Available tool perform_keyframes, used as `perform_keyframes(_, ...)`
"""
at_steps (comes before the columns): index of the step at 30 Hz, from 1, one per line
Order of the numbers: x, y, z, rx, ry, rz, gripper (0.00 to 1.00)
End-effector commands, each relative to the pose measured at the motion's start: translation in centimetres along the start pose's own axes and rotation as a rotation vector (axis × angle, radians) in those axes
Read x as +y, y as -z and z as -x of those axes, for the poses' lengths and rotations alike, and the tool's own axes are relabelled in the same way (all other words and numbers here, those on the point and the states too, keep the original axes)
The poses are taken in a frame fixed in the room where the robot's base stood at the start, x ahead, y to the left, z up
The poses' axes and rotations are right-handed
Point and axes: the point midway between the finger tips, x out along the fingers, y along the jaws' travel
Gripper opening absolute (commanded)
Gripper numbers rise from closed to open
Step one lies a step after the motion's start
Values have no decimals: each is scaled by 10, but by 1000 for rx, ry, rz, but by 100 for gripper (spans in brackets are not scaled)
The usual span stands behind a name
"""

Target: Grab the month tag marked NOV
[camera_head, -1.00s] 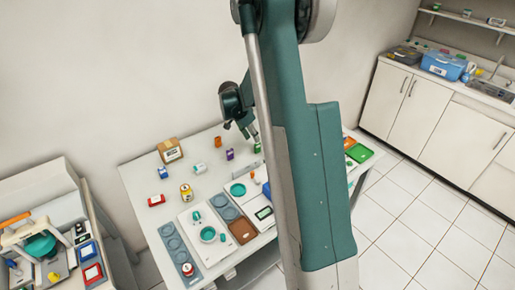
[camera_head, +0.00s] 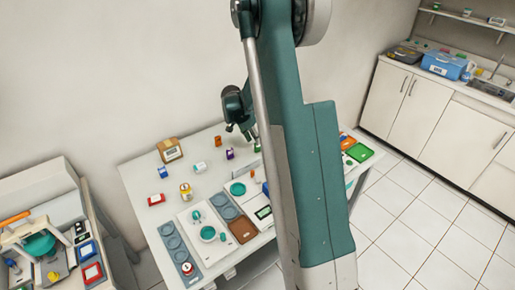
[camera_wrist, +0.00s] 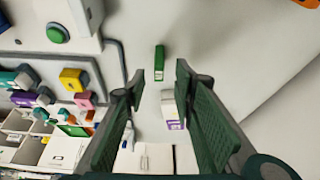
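My gripper (camera_wrist: 159,72) is open in the wrist view, with a dark green finger on each side and nothing between the pads. A white block with a purple label (camera_wrist: 172,110) lies nearer the right finger. No lettering is readable on either block, so I cannot tell which thing is marked NOV. In the head view my gripper (camera_head: 240,129) hangs above the back of the white table (camera_head: 140,172), partly hidden by my arm.
Coloured pieces, including a yellow one (camera_wrist: 73,79) and a pink one (camera_wrist: 86,101), sit at the left of the wrist view. My arm hides the table's middle right.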

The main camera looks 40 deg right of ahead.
Motion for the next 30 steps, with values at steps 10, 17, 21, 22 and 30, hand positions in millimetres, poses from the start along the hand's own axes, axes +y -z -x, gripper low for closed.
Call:
perform_keyframes(10, 1, 0, -14, 0, 0, 0, 27)
perform_keyframes(17, 2, 0, -40, 0, 0, 0, 27)
perform_keyframes(21, 2, 0, -49, 0, 0, 0, 27)
perform_keyframes(22, 2, 0, -51, 0, 0, 0, 27)
perform_keyframes(30, 2, 0, -52, 0, 0, 0, 27)
